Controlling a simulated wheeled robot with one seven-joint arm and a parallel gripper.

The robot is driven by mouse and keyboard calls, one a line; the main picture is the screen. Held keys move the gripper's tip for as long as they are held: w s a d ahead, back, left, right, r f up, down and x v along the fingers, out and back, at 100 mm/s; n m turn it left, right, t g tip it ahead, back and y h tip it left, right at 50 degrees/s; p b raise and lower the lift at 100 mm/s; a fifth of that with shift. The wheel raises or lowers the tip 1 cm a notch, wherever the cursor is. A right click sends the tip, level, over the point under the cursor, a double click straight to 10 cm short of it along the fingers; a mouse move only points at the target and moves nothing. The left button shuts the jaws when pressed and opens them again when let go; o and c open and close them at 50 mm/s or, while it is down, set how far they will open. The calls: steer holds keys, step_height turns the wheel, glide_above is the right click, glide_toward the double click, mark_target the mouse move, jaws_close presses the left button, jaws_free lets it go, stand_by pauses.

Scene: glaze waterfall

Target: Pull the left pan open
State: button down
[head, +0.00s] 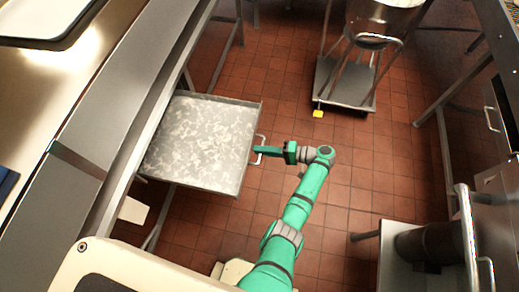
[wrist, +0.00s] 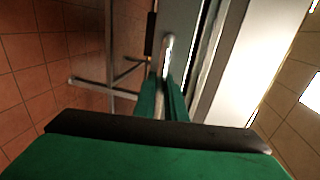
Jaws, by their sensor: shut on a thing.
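The left pan (head: 204,140) is a shallow grey metal tray with a mottled bottom. In the head view it sticks out to the right from under the long counter. A pale wire handle (head: 259,149) is on its right-hand side. My gripper (head: 262,150) is at this handle and shut on it. In the wrist view my gripper's green fingers (wrist: 163,100) close around the upright handle bar (wrist: 166,52). The pan's far left edge is hidden under the counter.
The steel counter (head: 85,120) runs along the left. A wheeled cart (head: 345,82) stands at the upper right with a small yellow block (head: 318,114) beside it. Another metal unit (head: 400,262) is at the lower right.

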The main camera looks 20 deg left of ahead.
steer(key=shift+w+d+f, duration=0.1)
steer(key=shift+w+d, duration=0.05)
steer(key=shift+d, duration=0.3)
steer(key=c, duration=2.1)
jaws_free()
steer(key=v, duration=1)
steer(key=shift+d, duration=0.4)
